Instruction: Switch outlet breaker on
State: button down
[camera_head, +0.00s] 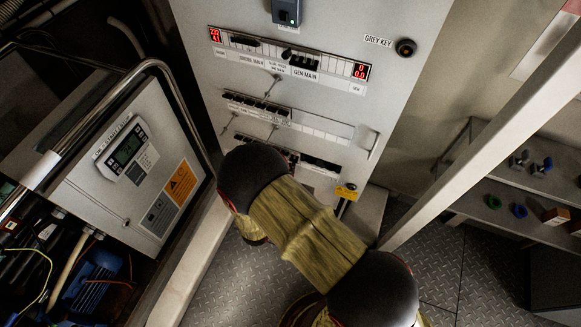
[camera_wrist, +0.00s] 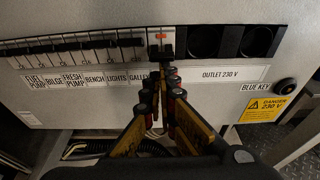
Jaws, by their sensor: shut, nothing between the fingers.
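The outlet breaker (camera_wrist: 160,36) is a white module with an orange mark at the right end of a breaker row in the wrist view. It stands just left of the two dark round sockets over the "OUTLET 230 V" label (camera_wrist: 220,75). My gripper (camera_wrist: 167,72) is shut and empty, its fingertips at the lower end of this breaker. The fingertips overlap the breaker's lower part in the picture; I cannot tell whether they touch it, and the lever position is unclear. In the head view my arm hides the gripper and this breaker.
Black breakers (camera_wrist: 85,50) with labels from fuel pump to galley line up to the left. A blue key switch (camera_wrist: 285,87) and yellow danger sign (camera_wrist: 263,108) sit at right. A pale post (camera_head: 480,140) and shelves (camera_head: 520,175) stand right of the cabinet (camera_head: 400,85).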

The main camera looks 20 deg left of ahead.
jog(key=shift+r+g+p, duration=0.4)
jog(key=shift+p, duration=0.25)
jog(key=g+p, duration=0.1)
jog(key=p, duration=0.1)
jog(key=r+g+p, duration=0.1)
jog(key=g+p, duration=0.1)
jog(key=shift+s, duration=0.35)
jog(key=shift+r, duration=0.1)
jog(key=shift+r+p, duration=0.65)
jog(key=shift+r, duration=0.15)
jog(key=shift+y, duration=0.3)
